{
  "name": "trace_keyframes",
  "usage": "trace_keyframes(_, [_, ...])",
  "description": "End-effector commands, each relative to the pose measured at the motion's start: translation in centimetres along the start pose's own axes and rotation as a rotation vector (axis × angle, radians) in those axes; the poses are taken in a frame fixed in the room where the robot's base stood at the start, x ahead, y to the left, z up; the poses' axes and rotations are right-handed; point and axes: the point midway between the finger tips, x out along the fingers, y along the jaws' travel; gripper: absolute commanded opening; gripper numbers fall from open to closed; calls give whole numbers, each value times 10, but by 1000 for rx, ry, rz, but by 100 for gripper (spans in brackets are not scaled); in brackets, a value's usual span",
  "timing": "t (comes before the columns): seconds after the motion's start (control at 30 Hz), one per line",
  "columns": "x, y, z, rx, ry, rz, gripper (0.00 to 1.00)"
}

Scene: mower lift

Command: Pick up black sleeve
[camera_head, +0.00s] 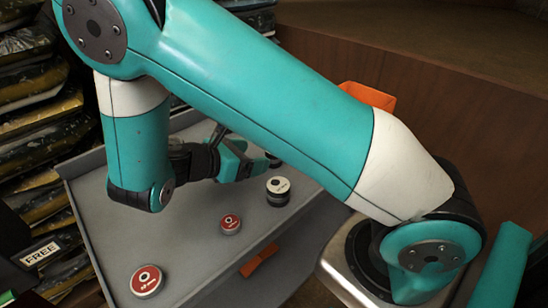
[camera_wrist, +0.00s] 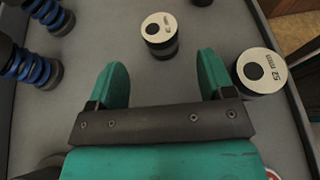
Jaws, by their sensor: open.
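Two short black cylinders with white, dark-centred tops show in the wrist view, likely black sleeves. One sleeve (camera_wrist: 161,46) stands upright just beyond the gap between my fingertips. The other sleeve (camera_wrist: 262,70) stands outside my right finger, very close to it. In the head view, one white-topped black cylinder (camera_head: 278,190) stands on the grey tray (camera_head: 185,240), and another dark one is mostly hidden behind my arm. My gripper (camera_wrist: 163,62) is open and empty, its teal fingers apart. It also shows in the head view (camera_head: 243,162), low over the tray and partly hidden by my arm.
Red-topped discs (camera_head: 230,224) (camera_head: 147,281) lie on the tray's near part. Blue springs with black ends (camera_wrist: 36,65) stand at left in the wrist view. Stacked bags (camera_head: 35,120) line the left; a wooden wall (camera_head: 430,105) stands right.

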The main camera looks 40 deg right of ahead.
Motion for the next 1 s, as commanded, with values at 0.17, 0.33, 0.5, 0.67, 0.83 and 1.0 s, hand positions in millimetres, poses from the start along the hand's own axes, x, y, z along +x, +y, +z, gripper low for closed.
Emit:
trace_keyframes(0.17, [12, 0, 0, 0, 0, -1, 75])
trace_keyframes(0.33, [38, -2, -2, -1, 0, -4, 75])
trace_keyframes(0.5, [57, -1, -2, 0, 0, -2, 75])
trace_keyframes(0.67, [60, -1, -2, 0, 1, 1, 75])
trace_keyframes(0.83, [60, -1, -2, 0, 1, 1, 61])
trace_keyframes(1.0, [60, -1, -2, 0, 1, 1, 22])
